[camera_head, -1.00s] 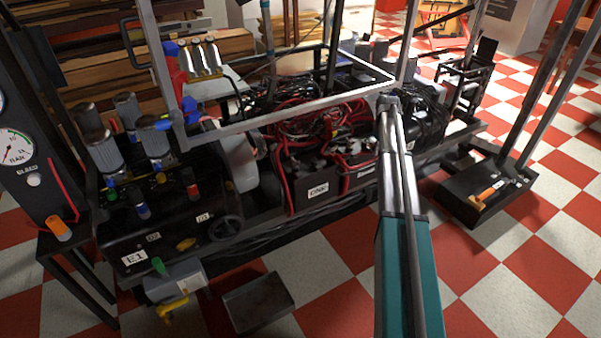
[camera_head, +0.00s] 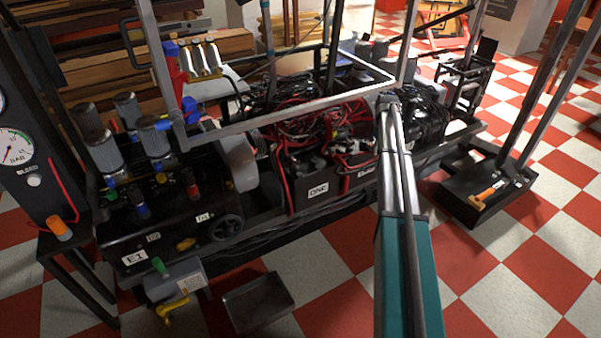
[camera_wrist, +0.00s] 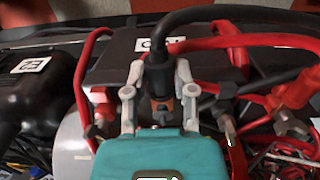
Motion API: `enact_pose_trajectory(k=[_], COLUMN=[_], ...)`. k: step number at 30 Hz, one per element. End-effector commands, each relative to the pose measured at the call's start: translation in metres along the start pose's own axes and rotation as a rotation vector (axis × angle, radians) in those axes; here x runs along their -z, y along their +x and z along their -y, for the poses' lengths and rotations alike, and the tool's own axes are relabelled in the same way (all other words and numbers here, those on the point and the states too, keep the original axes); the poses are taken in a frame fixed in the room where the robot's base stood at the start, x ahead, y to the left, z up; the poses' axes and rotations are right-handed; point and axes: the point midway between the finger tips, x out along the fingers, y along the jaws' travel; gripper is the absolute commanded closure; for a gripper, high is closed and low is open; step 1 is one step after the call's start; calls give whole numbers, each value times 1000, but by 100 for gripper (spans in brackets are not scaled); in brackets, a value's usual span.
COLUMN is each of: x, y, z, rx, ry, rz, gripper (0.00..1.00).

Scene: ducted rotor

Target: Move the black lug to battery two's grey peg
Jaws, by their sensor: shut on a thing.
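My gripper (camera_wrist: 160,84) is in the wrist view, its two grey fingers closed on either side of the black lug (camera_wrist: 157,68). A thick black cable runs up and away from the lug. A brownish metal end shows below it, between the fingers. In the head view the gripper cannot be made out. A black battery labelled ONE (camera_head: 318,191) stands in the machine's middle, and also shows in the wrist view (camera_wrist: 112,60). A second battery (camera_head: 362,178) beside it is partly hidden by my arm, its label unreadable. I cannot make out its grey peg for certain.
Red cables (camera_wrist: 235,42) surround the gripper closely in the wrist view. A red-sleeved terminal (camera_wrist: 297,90) is at right. A pale round drum (camera_wrist: 72,145) is at lower left. A grey frame bar (camera_head: 290,112) crosses above the batteries.

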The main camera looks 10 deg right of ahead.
Motion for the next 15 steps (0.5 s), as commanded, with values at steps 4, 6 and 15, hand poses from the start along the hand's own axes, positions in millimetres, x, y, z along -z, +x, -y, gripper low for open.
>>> enact_pose_trajectory(k=[4,6,15], x=[3,4,10], y=[0,0,0], z=[0,0,0], rx=[0,0,0], ry=[0,0,0], rz=[0,0,0], gripper=[100,100,100])
